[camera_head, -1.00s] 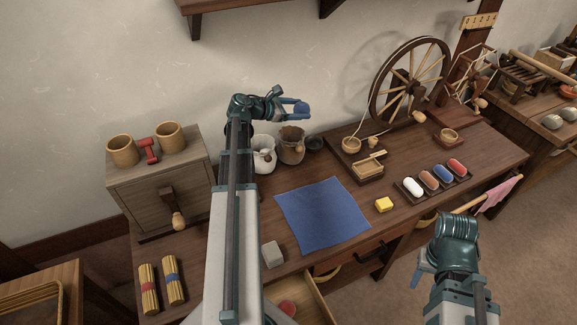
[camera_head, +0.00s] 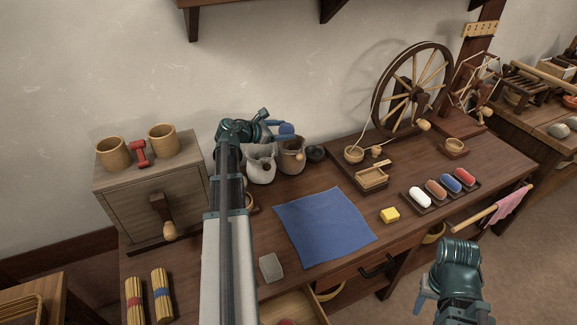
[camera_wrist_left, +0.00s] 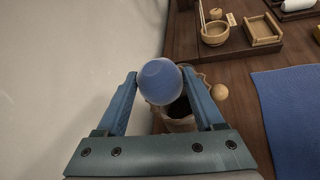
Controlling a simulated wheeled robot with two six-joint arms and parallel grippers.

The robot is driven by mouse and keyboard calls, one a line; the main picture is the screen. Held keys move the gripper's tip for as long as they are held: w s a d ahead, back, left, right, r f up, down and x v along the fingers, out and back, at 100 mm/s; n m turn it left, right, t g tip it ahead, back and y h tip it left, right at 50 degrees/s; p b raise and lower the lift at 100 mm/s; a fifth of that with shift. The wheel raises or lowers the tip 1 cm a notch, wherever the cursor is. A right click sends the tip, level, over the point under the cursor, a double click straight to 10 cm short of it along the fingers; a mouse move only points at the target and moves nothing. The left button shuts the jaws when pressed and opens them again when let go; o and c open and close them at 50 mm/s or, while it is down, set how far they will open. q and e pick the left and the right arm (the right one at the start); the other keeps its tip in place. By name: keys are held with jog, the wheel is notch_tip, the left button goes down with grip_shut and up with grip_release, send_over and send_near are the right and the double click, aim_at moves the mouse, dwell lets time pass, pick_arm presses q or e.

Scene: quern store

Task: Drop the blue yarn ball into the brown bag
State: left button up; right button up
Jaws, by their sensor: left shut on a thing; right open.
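My left gripper (camera_head: 284,131) is shut on the blue yarn ball (camera_wrist_left: 160,80), which sits between its fingertips in the left wrist view. In the head view the ball (camera_head: 287,128) is at the mouth of the brown bag (camera_head: 292,158). In the left wrist view the bag (camera_wrist_left: 180,124) shows behind and below the ball, its dark opening partly hidden by the ball and a finger. I cannot tell the exact height of the ball over the rim. My right gripper (camera_head: 424,294) is empty and open near the table's front right, low in the head view.
The blue cloth (camera_head: 325,229) lies flat in front. A wooden tray with bowls (camera_head: 372,178) and the spinning wheel (camera_head: 415,92) stand to the right.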

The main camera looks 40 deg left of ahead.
pick_arm(q)
jog(key=shift+f+b, duration=1.05)
jog(key=shift+f, duration=0.45)
pick_arm(e)
notch_tip(320, 180, down, 3)
pick_arm(q)
jog(key=o, duration=1.4)
jog(key=shift+c, duration=0.2)
jog(key=shift+r, duration=0.2)
pick_arm(e)
jog(key=shift+r, duration=0.15)
